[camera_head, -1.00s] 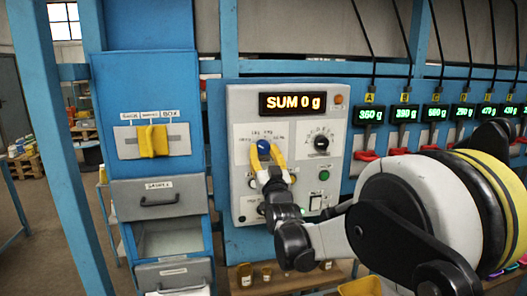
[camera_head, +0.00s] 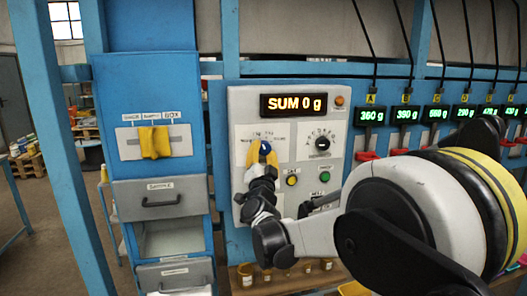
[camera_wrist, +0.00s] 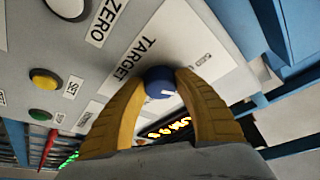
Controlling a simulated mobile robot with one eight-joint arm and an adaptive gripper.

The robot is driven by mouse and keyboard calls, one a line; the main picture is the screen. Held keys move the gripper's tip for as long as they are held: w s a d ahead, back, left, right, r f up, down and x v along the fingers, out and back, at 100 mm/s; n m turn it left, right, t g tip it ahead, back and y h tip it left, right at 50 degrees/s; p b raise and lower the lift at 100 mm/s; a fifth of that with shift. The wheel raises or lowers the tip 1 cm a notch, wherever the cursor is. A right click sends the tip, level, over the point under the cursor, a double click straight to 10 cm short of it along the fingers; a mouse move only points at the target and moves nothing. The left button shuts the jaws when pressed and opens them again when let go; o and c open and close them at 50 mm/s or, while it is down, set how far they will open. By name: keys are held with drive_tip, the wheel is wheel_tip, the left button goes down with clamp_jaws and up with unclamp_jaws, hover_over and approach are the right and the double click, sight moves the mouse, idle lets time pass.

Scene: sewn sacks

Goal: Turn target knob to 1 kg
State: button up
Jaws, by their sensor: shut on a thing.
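The blue target knob (camera_head: 265,146) is on the grey control panel (camera_head: 240,118), under a small printed scale. In the wrist view the knob (camera_wrist: 160,83) sits between my two yellow fingers beside the word TARGET, and a short white mark on it points right and slightly up. My gripper (camera_head: 263,151) is shut on the knob, with a finger on each side; it also shows in the wrist view (camera_wrist: 161,78). The scale's numbers are too small to read, so the set value is unclear.
A black selector knob (camera_head: 322,143) is right of the target knob. A yellow button (camera_head: 292,180) and a green button (camera_head: 325,176) sit below. Left stands a blue cabinet with a grey drawer (camera_head: 160,198). Small jars (camera_head: 246,275) stand on a shelf below.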

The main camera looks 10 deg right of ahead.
idle(0.5)
drive_tip(key=o, duration=1.2)
drive_tip(key=v, duration=1.2)
